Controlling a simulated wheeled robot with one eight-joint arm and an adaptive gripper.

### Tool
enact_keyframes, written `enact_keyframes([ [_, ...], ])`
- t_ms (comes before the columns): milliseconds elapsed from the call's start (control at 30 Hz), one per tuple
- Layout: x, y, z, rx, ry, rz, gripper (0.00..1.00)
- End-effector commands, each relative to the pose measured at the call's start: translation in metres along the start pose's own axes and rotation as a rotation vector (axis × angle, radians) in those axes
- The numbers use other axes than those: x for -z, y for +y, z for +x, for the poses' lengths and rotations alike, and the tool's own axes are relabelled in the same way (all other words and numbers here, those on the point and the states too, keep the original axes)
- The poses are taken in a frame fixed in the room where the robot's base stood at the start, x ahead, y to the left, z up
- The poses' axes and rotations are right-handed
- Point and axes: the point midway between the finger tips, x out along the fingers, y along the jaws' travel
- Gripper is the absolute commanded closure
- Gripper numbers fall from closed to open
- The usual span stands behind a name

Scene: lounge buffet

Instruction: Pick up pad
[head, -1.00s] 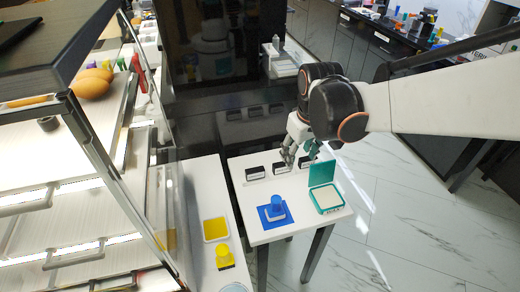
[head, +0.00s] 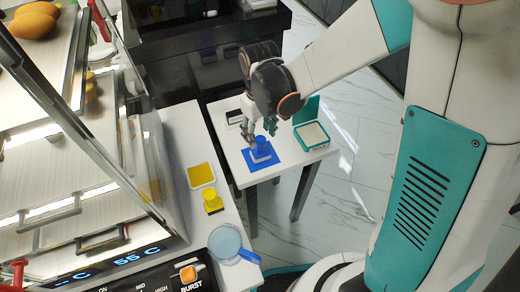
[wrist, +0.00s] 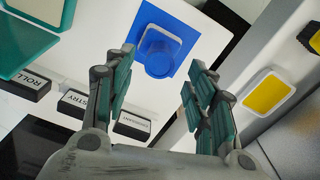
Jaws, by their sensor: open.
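My gripper (wrist: 160,82) is open and empty, its two fingers spread wide. In the head view my gripper (head: 262,128) hangs over the small white table, just behind the blue stamp (head: 262,148). That stamp, also in the wrist view (wrist: 158,60), rests on a flat blue square (head: 248,162), seen ahead between the fingertips (wrist: 186,38). A teal case (head: 311,145) with a raised lid and a pale pad (head: 311,133) stands to its right. A yellow pad (head: 201,175) in a white frame lies on the left counter; the wrist view shows it too (wrist: 267,93).
Black labelled blocks (wrist: 75,103) line the table's far edge; my gripper partly hides them in the head view. A yellow stamp (head: 211,202) and a round pale blue item (head: 225,242) sit on the counter. A glass display case (head: 75,140) stands left.

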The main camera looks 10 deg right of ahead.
Motion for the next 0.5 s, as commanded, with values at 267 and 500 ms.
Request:
enact_keyframes([
  [267,-0.003,0.001,0.032,0.000,0.000,0.001,0.49],
  [500,-0.004,0.001,0.052,0.000,0.000,0.000,0.49],
])
